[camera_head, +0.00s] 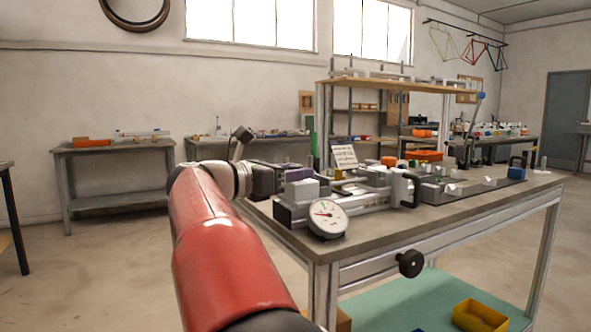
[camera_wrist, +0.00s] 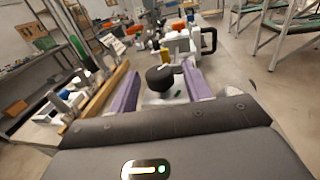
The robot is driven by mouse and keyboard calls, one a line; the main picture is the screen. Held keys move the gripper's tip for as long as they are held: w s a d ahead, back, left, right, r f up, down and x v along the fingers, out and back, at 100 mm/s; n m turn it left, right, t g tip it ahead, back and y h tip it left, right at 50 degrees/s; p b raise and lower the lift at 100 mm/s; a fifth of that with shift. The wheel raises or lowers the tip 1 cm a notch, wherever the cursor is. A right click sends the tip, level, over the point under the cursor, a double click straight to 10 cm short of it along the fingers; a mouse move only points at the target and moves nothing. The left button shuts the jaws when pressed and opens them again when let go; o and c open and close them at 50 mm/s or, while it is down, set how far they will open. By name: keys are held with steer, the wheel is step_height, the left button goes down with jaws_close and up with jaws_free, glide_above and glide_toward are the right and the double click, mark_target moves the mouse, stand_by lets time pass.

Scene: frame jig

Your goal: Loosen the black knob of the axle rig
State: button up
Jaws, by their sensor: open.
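The axle rig (camera_head: 345,195) is a long light-metal fixture with white and grey blocks on the workbench. My gripper (camera_head: 298,177) is at its left end, coming in from the left. In the wrist view, the black knob (camera_wrist: 161,78) is round and sits between my two purple fingers, with a visible gap on each side. The fingers are open and do not appear to touch it. How deep the knob lies between them I cannot tell. I cannot make out this knob in the head view, where my gripper and the rig's blocks crowd that spot.
A round dial gauge (camera_head: 328,218) stands at the bench's near corner. Another black knob (camera_head: 410,263) sticks out below the front edge of the bench (camera_head: 450,215). A black handle (camera_wrist: 209,40) and a white block (camera_wrist: 178,42) stand beyond the knob. A sign (camera_head: 344,156) stands behind the rig.

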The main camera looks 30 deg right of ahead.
steer(key=shift+w+d, duration=0.1)
steer(key=shift+d, duration=0.4)
steer(key=shift+c, duration=0.3)
steer(key=c, duration=0.9)
steer(key=shift+f+n+t+b, duration=0.25)
steer(key=shift+n+t+b, duration=0.25)
steer(key=shift+b, duration=0.55)
steer(key=shift+n+t+y+b, duration=0.4)
steer(key=shift+n+t+b, duration=0.1)
steer(key=shift+t+b, duration=0.55)
steer(key=n+t+y+b, duration=0.1)
steer(key=n+t+b, duration=0.1)
steer(key=shift+d+r+t, duration=0.1)
steer(key=shift+t, duration=0.25)
steer(key=shift+r+n+t+y+b, duration=0.15)
steer(key=shift+n+t+y+b, duration=0.2)
steer(key=shift+n+t+y, duration=0.85)
